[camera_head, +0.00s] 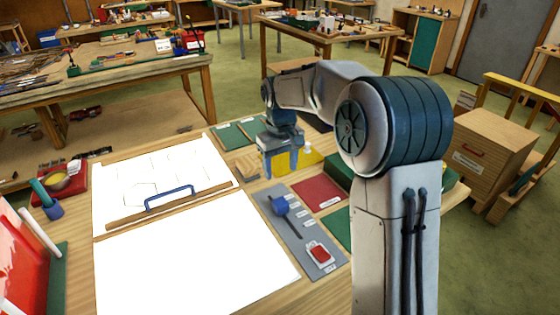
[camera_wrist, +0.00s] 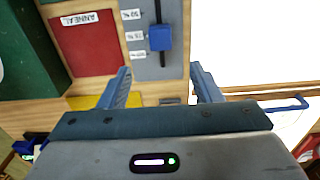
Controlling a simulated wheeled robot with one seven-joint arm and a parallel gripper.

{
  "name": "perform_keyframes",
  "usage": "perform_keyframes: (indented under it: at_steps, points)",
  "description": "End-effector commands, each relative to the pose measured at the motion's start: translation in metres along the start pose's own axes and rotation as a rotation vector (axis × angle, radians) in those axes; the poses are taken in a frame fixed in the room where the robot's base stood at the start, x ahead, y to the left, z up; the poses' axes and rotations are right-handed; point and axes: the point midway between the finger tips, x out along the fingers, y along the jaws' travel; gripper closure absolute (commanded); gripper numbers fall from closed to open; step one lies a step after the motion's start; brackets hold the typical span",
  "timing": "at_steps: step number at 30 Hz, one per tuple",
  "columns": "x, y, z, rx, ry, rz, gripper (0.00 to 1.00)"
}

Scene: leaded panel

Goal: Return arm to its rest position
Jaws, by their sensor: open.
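My gripper (camera_head: 284,160) hangs from my bent arm over the back part of the workbench, just above a yellow mat. Its two fingers are apart and nothing is between them. In the wrist view my gripper (camera_wrist: 160,88) is also open and empty, with bare wood and grey mat beyond the fingertips.
A white sheet (camera_head: 190,255) with a wooden bar and blue handle (camera_head: 170,197) covers the bench's left side. A red mat (camera_head: 318,192) lies right of the grey mat.

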Motion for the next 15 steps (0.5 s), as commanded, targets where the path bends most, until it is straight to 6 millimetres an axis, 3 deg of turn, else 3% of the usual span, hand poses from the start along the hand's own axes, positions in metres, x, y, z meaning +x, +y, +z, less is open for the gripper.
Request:
perform_keyframes:
  at_steps: [5, 8, 15]
  points:
    - [-0.002, 0.000, 0.003, 0.003, 0.002, 0.003, 0.42]
    - [-0.009, 0.000, 0.014, 0.017, 0.012, 0.013, 0.42]
    - [-0.038, -0.002, 0.080, 0.102, 0.064, 0.057, 0.42]
